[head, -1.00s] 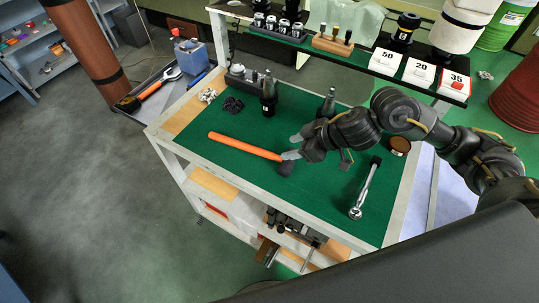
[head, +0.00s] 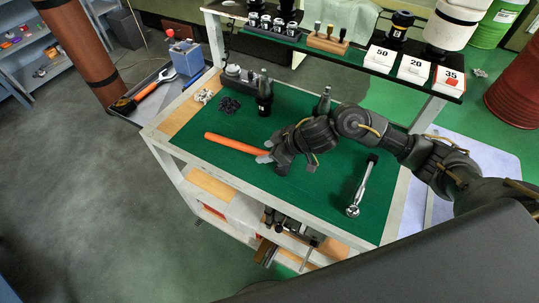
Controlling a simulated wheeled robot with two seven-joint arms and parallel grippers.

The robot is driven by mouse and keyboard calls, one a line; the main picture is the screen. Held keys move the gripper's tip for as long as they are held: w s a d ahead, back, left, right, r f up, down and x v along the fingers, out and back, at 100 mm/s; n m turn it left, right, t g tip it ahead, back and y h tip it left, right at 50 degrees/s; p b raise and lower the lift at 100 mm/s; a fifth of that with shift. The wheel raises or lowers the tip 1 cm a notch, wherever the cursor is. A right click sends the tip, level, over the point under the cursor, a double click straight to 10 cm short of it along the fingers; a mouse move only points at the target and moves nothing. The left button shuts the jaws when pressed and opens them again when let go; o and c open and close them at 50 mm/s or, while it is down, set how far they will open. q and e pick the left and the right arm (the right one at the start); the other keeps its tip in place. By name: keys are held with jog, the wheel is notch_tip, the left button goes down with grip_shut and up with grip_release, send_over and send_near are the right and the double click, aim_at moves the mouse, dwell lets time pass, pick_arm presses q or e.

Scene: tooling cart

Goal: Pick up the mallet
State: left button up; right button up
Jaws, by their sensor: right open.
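The mallet (head: 236,144) lies on the green mat (head: 230,169) of the cart top. Its orange handle points to the upper left. Its dark head is now mostly hidden by my right gripper. My right gripper (head: 265,152) is open, with its pale fingertips at the head end of the handle. I cannot tell whether the fingers touch the handle or are just above it. My left gripper is not in view.
A ratchet (head: 362,187) lies to the right on the mat. Dark tool holders (head: 264,95) stand at the back, near small loose parts (head: 204,96). A raised shelf (head: 345,57) with numbered boxes (head: 414,69) spans behind. The mat's front left is clear.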

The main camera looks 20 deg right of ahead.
jog(key=shift+x, duration=1.05)
jog(key=shift+d, duration=0.1)
grip_shut()
jog(key=shift+r, duration=0.15)
